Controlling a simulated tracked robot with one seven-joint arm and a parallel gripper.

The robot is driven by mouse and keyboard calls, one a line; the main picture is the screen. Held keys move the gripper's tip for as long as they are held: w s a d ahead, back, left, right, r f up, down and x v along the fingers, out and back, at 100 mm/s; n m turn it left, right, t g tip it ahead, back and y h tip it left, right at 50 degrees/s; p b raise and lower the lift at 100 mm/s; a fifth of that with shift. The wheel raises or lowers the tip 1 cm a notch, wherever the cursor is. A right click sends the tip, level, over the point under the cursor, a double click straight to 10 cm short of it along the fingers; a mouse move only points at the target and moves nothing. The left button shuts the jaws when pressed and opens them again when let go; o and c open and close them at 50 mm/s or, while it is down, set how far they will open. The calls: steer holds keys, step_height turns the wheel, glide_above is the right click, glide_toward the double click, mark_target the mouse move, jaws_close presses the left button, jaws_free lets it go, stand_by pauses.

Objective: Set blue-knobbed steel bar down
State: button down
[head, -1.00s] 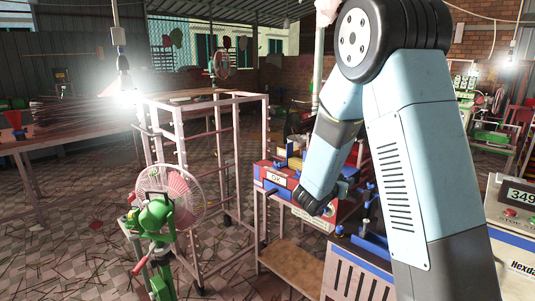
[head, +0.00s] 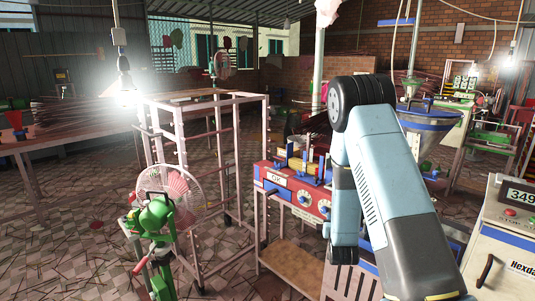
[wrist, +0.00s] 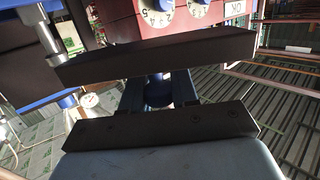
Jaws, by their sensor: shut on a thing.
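In the wrist view my gripper (wrist: 158,95) shows as two dark, wide jaws, one above the other.
White dials (wrist: 160,12) of the red machine show close beyond the jaws in the wrist view. A blue part with a steel rod (wrist: 50,38) stands at upper left. A green fan (head: 165,210) and an open rack (head: 222,140) stand left. A scale-like cabinet (head: 505,245) stands right.

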steer(key=f, duration=0.1)
steer(key=s+f+n+y, duration=0.1)
steer(key=f, duration=0.1)
steer(key=a+f+y, duration=0.1)
steer(key=shift+s+f+n, duration=0.2)
steer(key=shift+s+n, duration=0.05)
steer(key=shift+n, duration=0.05)
steer(key=s+f, duration=0.5)
steer(key=f, duration=0.2)
steer(key=shift+s, duration=0.35)
